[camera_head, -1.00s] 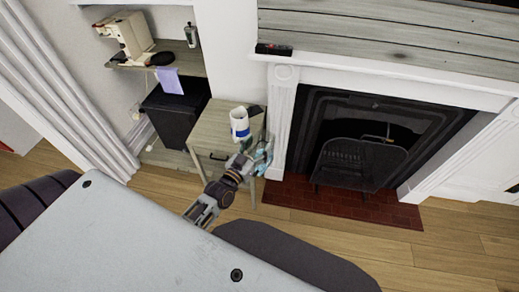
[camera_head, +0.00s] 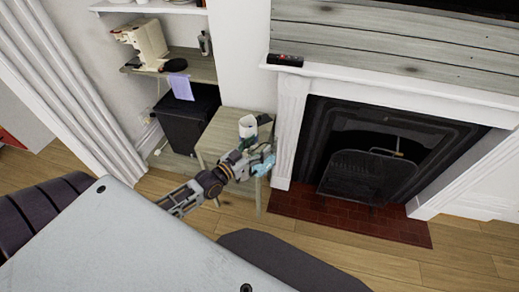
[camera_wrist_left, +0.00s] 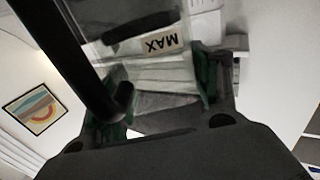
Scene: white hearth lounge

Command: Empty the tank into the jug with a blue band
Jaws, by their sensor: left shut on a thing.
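The tank (camera_head: 262,164) is clear and pale blue. My left gripper (camera_head: 246,160) is shut on it, in front of the small wooden cabinet. In the left wrist view the tank (camera_wrist_left: 158,46) fills the space between the fingers (camera_wrist_left: 163,95), with its "MAX" label upside down. The white jug (camera_head: 248,125) stands upright on the cabinet top, just behind the gripper. Its lower part and blue band are hidden by the gripper now. I cannot tell whether the tank touches the jug. My right gripper is not in view.
The cabinet (camera_head: 222,128) stands left of the fireplace (camera_head: 360,150). Wooden floor in front of the hearth is clear.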

